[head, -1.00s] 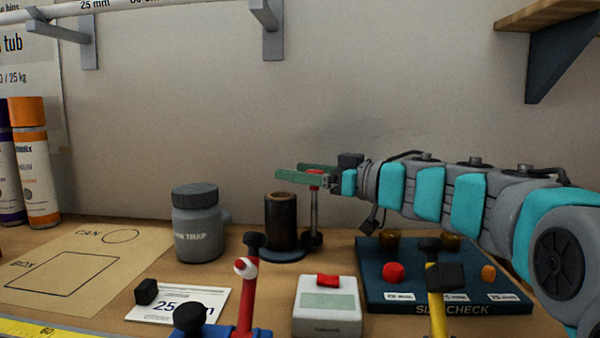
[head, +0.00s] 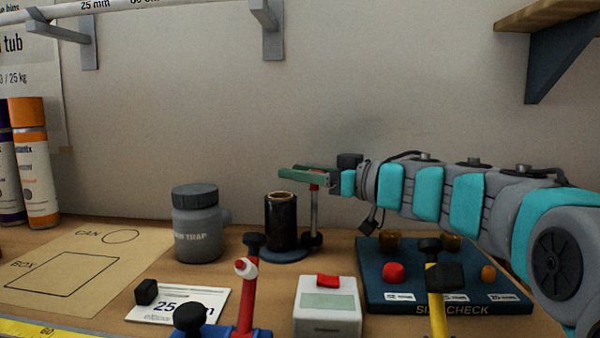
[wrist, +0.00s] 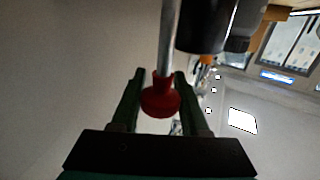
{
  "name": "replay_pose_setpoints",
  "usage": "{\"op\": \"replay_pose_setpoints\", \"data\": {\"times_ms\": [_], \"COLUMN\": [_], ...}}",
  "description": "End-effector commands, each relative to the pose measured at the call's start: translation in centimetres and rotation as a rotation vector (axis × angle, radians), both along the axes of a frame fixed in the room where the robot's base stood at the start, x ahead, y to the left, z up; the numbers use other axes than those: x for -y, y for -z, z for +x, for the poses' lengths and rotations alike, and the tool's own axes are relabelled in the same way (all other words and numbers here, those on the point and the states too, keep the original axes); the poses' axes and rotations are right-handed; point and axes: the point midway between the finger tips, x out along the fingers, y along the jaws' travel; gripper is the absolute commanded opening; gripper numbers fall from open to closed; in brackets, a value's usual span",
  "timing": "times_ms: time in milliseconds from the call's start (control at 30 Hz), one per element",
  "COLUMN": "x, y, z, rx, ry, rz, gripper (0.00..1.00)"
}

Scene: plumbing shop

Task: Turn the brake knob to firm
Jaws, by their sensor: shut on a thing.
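The red brake knob (wrist: 160,98) sits on the end of a thin metal post (wrist: 168,40) and shows between the two green fingers in the wrist view. My gripper (head: 306,174) is shut on the knob, at the top of the upright post (head: 314,212) in the head view. The fingers there hide most of the knob. A dark roll (head: 281,222) stands just left of the post on a round blue base (head: 284,254). I cannot make out any soft or firm marking.
A grey jar (head: 197,225) stands left of the roll. In front are a red-handled tool (head: 246,300), a white box with a red button (head: 327,308) and a blue size-check board (head: 385,306). The wall is behind; the air above the bench is open.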

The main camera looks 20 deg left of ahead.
Motion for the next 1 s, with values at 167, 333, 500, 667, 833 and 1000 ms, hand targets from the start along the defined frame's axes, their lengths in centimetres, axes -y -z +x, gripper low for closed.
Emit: {"op": "replay_pose_setpoints", "data": {"times_ms": [167, 333, 500, 667, 833, 1000], "x": [0.0, 0.0, 0.1, 0.0, 0.0, 0.0], "y": [-0.1, -0.4, -0.2, 0.0, -0.1, -0.1], "z": [0.1, 0.1, -0.2, -0.5, -0.9, -1.1], "rx": [0.000, -0.005, -0.001, 0.002, 0.003, 0.000], "ry": [-0.004, -0.064, -0.171, -0.282, -0.362, -0.390], "rz": [-0.001, -0.008, -0.002, 0.002, 0.003, 0.003], "gripper": [0.00, 0.00, 0.00, 0.00, 0.00, 0.00]}}
